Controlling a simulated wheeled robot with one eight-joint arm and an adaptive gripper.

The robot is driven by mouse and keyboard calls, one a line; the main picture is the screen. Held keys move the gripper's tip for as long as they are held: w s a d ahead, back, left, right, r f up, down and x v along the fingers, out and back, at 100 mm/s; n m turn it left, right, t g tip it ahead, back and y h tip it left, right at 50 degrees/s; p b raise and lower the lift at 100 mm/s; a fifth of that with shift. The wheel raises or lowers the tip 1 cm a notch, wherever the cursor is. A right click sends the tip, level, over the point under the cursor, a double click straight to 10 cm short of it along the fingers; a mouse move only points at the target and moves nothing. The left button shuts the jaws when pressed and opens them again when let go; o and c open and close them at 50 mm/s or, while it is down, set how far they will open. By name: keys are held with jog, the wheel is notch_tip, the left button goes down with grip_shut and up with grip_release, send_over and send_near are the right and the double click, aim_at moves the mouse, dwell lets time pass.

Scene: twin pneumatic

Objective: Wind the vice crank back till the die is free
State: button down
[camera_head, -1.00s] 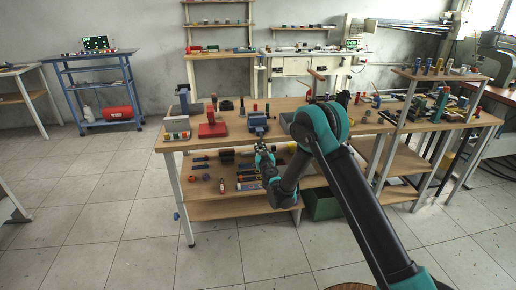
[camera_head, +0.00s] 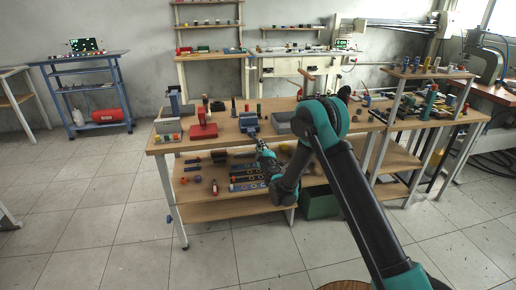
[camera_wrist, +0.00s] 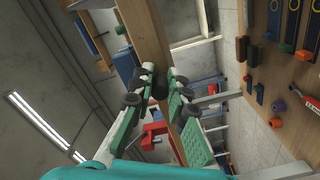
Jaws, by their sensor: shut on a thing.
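The blue vice (camera_head: 248,122) stands near the front edge of the wooden workbench (camera_head: 230,140). My gripper (camera_head: 262,146) is at that edge, just below and right of the vice. In the wrist view my gripper (camera_wrist: 161,80) has its fingers closed about a dark round knob (camera_wrist: 160,88), which seems to be the vice crank's handle. The fingers hide most of it, and the rest of the crank cannot be made out. The die between the vice jaws is too small to tell, so I cannot see whether it is clamped or loose.
A red block-like fixture (camera_head: 203,128) stands left of the vice, and a grey bin (camera_head: 284,122) stands right of it. The lower shelf (camera_head: 225,203) under the bench holds a blue tray and several small parts. The floor before the bench is clear.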

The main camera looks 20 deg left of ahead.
jog(key=r+n, duration=0.1)
jog(key=n, duration=0.2)
jog(key=d+r+n, duration=0.1)
jog(key=n, duration=0.2)
jog(key=r+n, duration=0.1)
jog(key=n, duration=0.3)
jog(key=shift+w+d+r, duration=0.2)
jog(key=shift+w+r, duration=0.1)
jog(key=shift+w, duration=0.05)
jog(key=shift+s+a+r+n, duration=0.15)
jog(key=shift+r+n, duration=0.35)
jog(key=shift+n, duration=0.85)
jog(key=shift+s+a+r+n, duration=0.15)
jog(key=shift+r+n, duration=0.3)
jog(key=shift+n, duration=0.85)
jog(key=shift+a+r+n, duration=0.15)
jog(key=shift+r+n, duration=0.35)
jog(key=shift+n, duration=0.85)
jog(key=c, duration=1.6)
grip_release()
jog(key=shift+a, duration=0.1)
jog(key=shift+o, duration=0.5)
